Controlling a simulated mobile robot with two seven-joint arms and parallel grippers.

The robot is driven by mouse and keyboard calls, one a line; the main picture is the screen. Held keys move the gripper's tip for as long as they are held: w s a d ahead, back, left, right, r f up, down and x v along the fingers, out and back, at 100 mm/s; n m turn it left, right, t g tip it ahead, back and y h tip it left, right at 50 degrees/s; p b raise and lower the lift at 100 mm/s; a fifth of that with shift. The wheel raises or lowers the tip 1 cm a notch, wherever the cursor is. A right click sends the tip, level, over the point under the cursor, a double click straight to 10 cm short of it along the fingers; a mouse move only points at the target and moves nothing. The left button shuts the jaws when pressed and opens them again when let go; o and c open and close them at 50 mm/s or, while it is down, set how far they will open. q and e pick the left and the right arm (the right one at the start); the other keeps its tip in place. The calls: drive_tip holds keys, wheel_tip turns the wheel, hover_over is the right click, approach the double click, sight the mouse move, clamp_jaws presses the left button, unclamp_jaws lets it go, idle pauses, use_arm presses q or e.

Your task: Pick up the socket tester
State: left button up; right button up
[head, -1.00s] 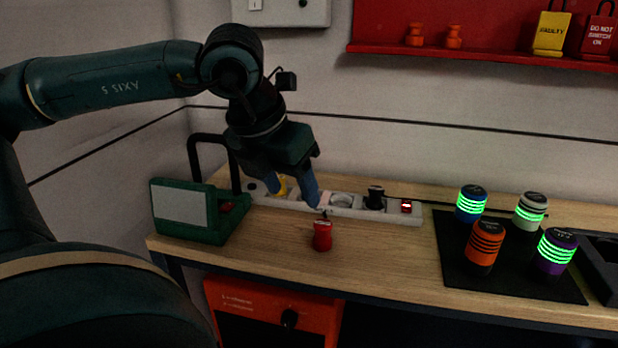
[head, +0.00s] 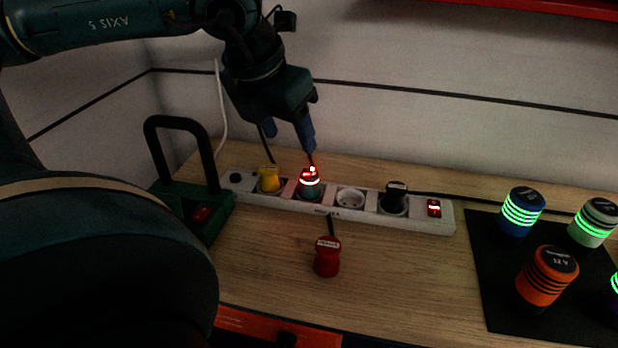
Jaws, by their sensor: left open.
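The socket tester, as far as I can tell, is the small teal plug-like device (head: 309,187) with red and white lit rings. It stands upright in the white power strip (head: 350,212), between a yellow plug and an empty socket. My left gripper (head: 292,160) is open and empty, pointing down. Its fingers are apart; the right fingertip shows just above the top of the tester, and the left one shows above the yellow plug. I cannot tell whether the right fingertip touches the tester. My right gripper is not in view.
The yellow plug (head: 269,180) and a black plug (head: 393,197) also sit in the strip. A red labelled plug-like piece (head: 327,260) stands in front. A green case (head: 205,214) with a black handle is at left. Striped cylinders, including an orange one (head: 546,277), stand on a black mat at right.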

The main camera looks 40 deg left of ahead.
sight(307, 174)
use_arm(q)
drive_tip(key=x, duration=0.6)
drive_tip(key=shift+w+f, duration=0.1)
drive_tip(key=shift+f, duration=0.15)
drive_tip(key=shift+x, duration=2.75)
drive_tip(key=shift+w+d, duration=0.1)
drive_tip(key=shift+w, duration=0.1)
drive_tip(key=c, duration=1.1)
